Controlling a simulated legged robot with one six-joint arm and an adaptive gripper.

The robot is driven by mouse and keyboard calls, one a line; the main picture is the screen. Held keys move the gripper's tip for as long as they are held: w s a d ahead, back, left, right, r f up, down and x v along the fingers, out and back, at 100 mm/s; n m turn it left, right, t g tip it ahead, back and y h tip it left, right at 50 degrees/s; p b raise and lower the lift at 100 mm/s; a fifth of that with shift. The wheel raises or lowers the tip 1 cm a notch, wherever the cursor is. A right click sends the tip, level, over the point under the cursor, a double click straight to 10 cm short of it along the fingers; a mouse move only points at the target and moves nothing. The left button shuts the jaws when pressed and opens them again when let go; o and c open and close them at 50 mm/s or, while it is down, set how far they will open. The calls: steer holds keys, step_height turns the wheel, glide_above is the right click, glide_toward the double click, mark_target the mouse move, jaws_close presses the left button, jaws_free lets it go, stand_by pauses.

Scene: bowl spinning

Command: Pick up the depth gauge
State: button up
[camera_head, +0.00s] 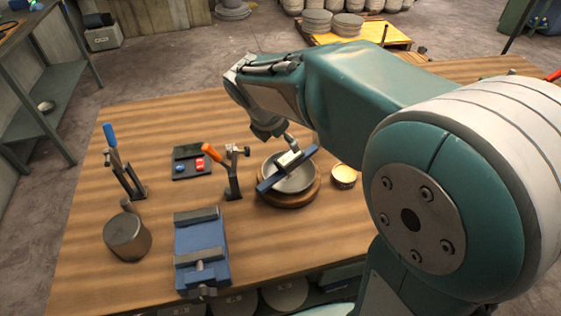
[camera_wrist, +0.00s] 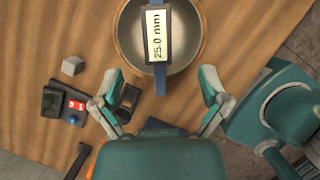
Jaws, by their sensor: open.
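The depth gauge (camera_head: 273,178) is a blue bar with a display block, lying across the metal bowl (camera_head: 299,181). In the wrist view the gauge (camera_wrist: 157,36) reads 25.0 mm, with its bar running up and down the picture across the bowl (camera_wrist: 188,56). The bowl sits on a round wooden base (camera_head: 291,202). My gripper (camera_wrist: 160,92) is open and empty, its two fingers spread to either side below the gauge in the wrist view. In the head view my gripper is above and just behind the bowl, its fingers partly hidden by the arm.
Left of the bowl stand an orange-handled clamp (camera_head: 230,181), a black panel (camera_head: 190,169) with red and blue buttons, a blue vise (camera_head: 202,246), a blue-handled clamp (camera_head: 128,180) and a metal cylinder (camera_head: 127,241). A small round tin (camera_head: 344,175) stands right of the bowl.

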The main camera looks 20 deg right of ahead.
mark_target(289, 156)
steer(key=x, duration=0.5)
steer(key=shift+d, duration=0.1)
steer(key=x, duration=0.3)
steer(key=a+x, duration=0.1)
steer(key=x, duration=0.1)
steer(key=shift+w+d+f, duration=0.1)
steer(key=shift+w+f, duration=0.05)
steer(key=shift+f, duration=0.25)
jaws_close()
